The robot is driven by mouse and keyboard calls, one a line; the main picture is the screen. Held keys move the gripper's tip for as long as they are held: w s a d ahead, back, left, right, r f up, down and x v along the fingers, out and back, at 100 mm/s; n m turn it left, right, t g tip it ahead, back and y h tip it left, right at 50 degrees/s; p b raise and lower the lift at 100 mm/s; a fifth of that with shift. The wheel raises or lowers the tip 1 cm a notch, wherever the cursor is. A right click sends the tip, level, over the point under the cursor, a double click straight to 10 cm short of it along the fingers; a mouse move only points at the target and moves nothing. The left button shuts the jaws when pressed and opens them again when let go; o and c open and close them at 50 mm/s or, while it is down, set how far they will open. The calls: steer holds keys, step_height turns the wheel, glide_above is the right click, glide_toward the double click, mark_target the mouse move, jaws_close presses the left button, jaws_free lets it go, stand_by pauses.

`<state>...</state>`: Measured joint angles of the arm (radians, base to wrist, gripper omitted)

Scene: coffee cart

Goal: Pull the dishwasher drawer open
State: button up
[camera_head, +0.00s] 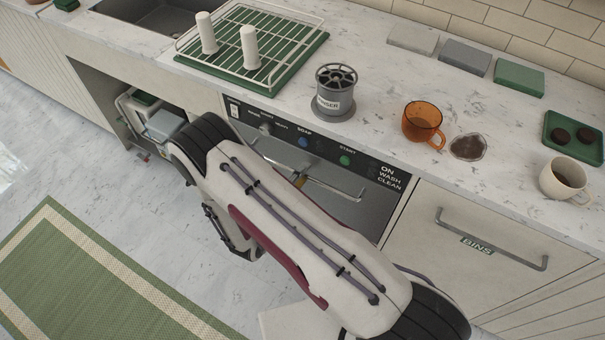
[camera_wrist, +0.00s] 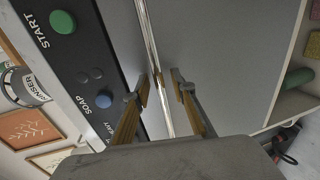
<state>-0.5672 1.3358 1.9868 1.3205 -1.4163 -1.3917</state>
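The dishwasher drawer (camera_head: 377,202) has a grey front below a black control panel (camera_head: 318,147), and it looks shut under the counter. Its metal bar handle (camera_head: 345,190) runs across the front, partly hidden by my arm. In the wrist view the handle (camera_wrist: 153,40) runs down between the two fingers of my gripper (camera_wrist: 164,92). The fingers are apart, one on each side of the bar, with a visible gap on the right side. In the head view my arm hides most of the gripper.
A bins drawer (camera_head: 480,265) with its own handle is to the right. An open cubby (camera_head: 150,120) with containers is to the left. On the counter stand a rinser (camera_head: 335,95), an orange mug (camera_head: 424,122) and a dish rack (camera_head: 250,75). A green rug (camera_head: 80,275) lies on the floor.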

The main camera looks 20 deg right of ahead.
steer(key=shift+d, duration=0.15)
jaws_close()
steer(key=f+v, duration=0.3)
steer(key=v, duration=1.4)
steer(key=a+f+v, duration=0.1)
steer(key=f+v, duration=0.2)
steer(key=v, duration=1.4)
steer(key=shift+s+a+f, duration=0.25)
steer(key=shift+s, duration=0.4)
jaws_free()
